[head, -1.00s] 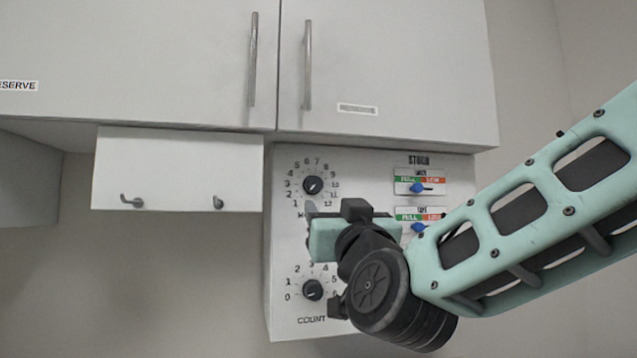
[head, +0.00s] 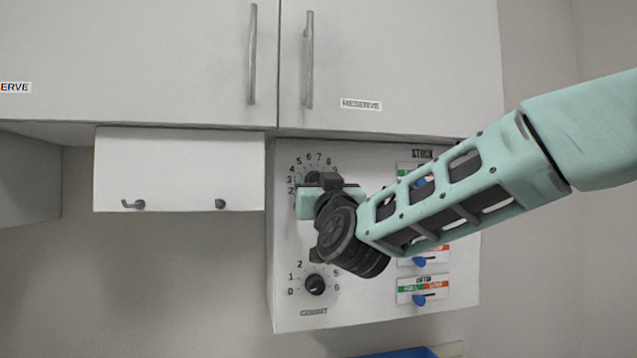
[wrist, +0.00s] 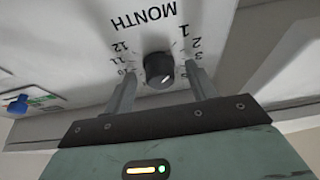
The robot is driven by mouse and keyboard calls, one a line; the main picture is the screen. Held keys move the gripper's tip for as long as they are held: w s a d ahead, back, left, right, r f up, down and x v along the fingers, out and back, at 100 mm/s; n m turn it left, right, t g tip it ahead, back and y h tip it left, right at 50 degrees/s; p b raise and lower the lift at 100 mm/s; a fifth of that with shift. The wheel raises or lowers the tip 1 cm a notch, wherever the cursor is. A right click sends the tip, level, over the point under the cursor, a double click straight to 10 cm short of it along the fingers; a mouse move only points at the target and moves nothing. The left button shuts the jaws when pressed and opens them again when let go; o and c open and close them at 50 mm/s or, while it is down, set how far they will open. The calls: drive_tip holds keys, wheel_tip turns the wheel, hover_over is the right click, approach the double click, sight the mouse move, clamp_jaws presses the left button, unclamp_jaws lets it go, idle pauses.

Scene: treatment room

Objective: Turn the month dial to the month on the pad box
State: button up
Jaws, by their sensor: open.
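The month dial (wrist: 159,68) is a round black knob on a white panel (head: 375,310), with the word MONTH printed beside its ring of numbers. In the wrist view it appears upside down, and its pale mark points to the picture's lower right; the number there is hidden. In the head view my gripper (head: 320,192) covers most of the dial. My gripper (wrist: 161,72) is open, with one finger on each side of the knob; I cannot tell whether either touches it. I see no pad box in these views.
At right are sliders with blue knobs, such as the lowest one (head: 419,299), partly behind my arm. Cabinets (head: 390,60) hang above. A white board with hooks (head: 180,170) is at left. A blue object (head: 405,353) shows at the bottom edge.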

drive_tip(key=c, duration=1)
drive_tip(key=shift+f+m+b, duration=0.1)
drive_tip(key=shift+m+b, duration=0.4)
drive_tip(key=shift+m, duration=0.1)
drive_tip(key=m+h+b, duration=0.1)
drive_tip(key=m+h, duration=0.1)
drive_tip(key=m, duration=0.3)
drive_tip(key=m+g+h+b, duration=0.1)
drive_tip(key=m+h, duration=0.2)
drive_tip(key=m, duration=0.2)
drive_tip(key=m+h+b, duration=0.1)
drive_tip(key=m+h, duration=0.1)
drive_tip(key=m, duration=0.4)
drive_tip(key=shift+a+r+g+h, duration=0.3)
drive_tip(key=m, duration=0.1)
drive_tip(key=m+g, duration=0.1)
drive_tip(key=m, duration=0.1)
drive_tip(key=shift+s+r+m+g+h, duration=0.1)
drive_tip(key=shift+m+g+h, duration=0.2)
drive_tip(key=shift+m+g+p, duration=0.35)
drive_tip(key=shift+m+g, duration=0.15)
drive_tip(key=shift+m, duration=1)
